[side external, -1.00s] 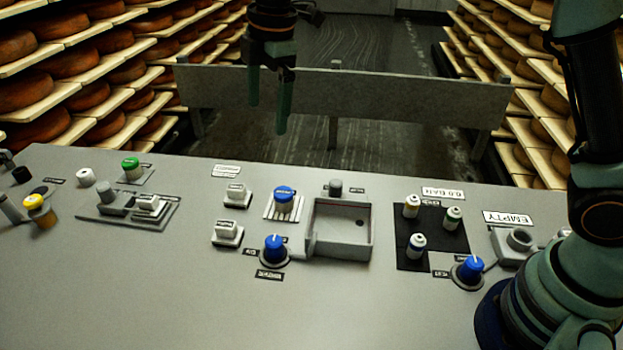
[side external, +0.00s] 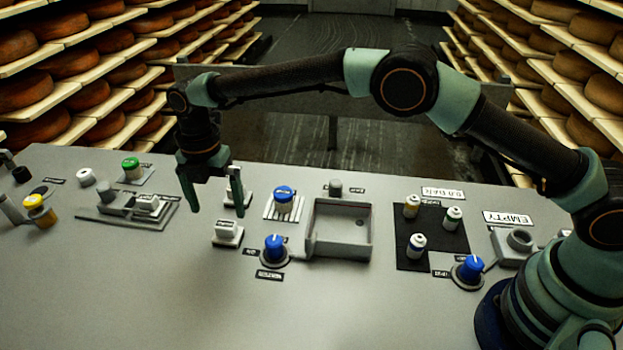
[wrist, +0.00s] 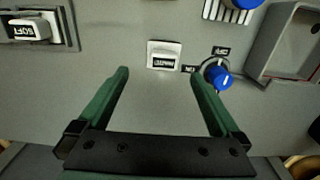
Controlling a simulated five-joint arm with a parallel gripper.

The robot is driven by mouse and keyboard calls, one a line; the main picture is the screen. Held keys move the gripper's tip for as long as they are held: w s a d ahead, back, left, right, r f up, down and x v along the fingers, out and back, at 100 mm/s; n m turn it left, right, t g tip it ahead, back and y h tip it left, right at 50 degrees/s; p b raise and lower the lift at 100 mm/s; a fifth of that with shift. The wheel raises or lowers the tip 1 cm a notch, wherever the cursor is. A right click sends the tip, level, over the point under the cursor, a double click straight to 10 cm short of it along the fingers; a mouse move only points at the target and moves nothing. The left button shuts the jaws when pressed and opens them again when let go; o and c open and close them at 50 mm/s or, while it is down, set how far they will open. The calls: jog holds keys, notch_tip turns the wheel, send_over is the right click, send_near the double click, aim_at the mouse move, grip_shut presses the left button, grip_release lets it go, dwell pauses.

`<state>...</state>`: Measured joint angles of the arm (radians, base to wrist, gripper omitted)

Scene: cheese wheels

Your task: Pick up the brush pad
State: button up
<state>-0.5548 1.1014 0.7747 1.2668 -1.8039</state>
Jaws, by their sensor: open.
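I cannot tell for sure which item is the brush pad; several pale labelled blocks lie on the grey panel and their lettering is too small to read. The front block (side external: 228,232) sits on its own low base, and it also shows in the wrist view (wrist: 163,54). The rear block (side external: 232,182) is partly hidden by my right finger. Another block (side external: 148,204) sits in a grey holder at the left and shows in the wrist view (wrist: 30,29). My gripper (side external: 216,211) is open, empty and pointing down above the panel. Its fingertips (wrist: 162,76) are spread apart.
A blue knob (side external: 274,248) stands right of the front block, with a blue-topped button (side external: 284,194) behind it. An open grey tray (side external: 313,245) is farther right. A black mat (side external: 432,225) holds small white cylinders. The front of the panel is clear.

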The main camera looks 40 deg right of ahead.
aim_at(225, 224)
jog(key=shift+s+d+f, duration=0.1)
jog(key=shift+d+f, duration=0.05)
jog(key=shift+f, duration=1.55)
jog(key=shift+d+f, duration=0.15)
jog(key=shift+f, duration=1.5)
jog(key=c, duration=1.4)
jog(key=shift+r, duration=0.15)
